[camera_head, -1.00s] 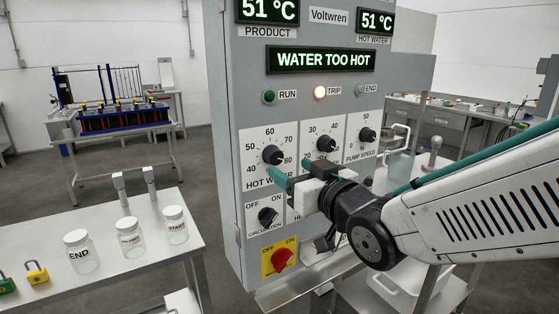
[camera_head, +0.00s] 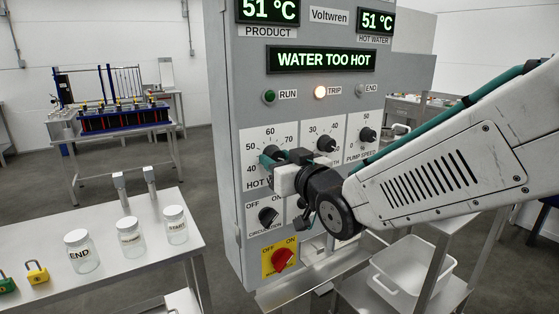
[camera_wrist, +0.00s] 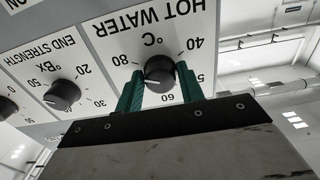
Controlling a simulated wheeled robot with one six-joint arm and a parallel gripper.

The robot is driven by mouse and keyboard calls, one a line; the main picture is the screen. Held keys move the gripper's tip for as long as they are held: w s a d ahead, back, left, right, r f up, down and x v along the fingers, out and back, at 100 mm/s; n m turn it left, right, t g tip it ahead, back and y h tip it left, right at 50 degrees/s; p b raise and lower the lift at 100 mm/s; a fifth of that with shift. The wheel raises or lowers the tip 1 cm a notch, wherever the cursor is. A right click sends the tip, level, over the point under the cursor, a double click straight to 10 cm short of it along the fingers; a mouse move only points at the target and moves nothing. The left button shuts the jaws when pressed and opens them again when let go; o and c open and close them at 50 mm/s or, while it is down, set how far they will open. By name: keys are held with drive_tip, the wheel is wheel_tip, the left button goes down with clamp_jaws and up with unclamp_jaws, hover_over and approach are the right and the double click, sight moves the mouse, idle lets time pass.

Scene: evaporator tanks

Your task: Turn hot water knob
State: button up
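The hot water knob (camera_wrist: 160,74) is round and black, on a white dial plate on the panel. In the wrist view, the two green fingers of my gripper (camera_wrist: 160,84) stand apart on either side of it, close to its sides. I cannot tell whether they touch it. In the head view, my gripper (camera_head: 284,158) is at the hot water dial and hides most of the knob. The panel display (camera_head: 322,60) reads WATER TOO HOT, and the hot water readout (camera_head: 376,22) shows 51 °C.
The end strength knob (camera_head: 326,145) and pump speed knob (camera_head: 367,134) are to the right on the panel. Below are the circulation knob (camera_head: 268,216) and a red switch (camera_head: 282,258). A table (camera_head: 150,255) with labelled jars stands at the left.

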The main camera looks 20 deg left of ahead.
drive_tip(key=shift+n, duration=0.3)
drive_tip(key=n, duration=0.3)
drive_tip(key=shift+n, duration=0.3)
drive_tip(key=n, duration=0.4)
drive_tip(key=shift+d, duration=0.1)
drive_tip(key=n, duration=0.5)
drive_tip(key=shift+n, duration=1.7)
drive_tip(key=o, duration=1)
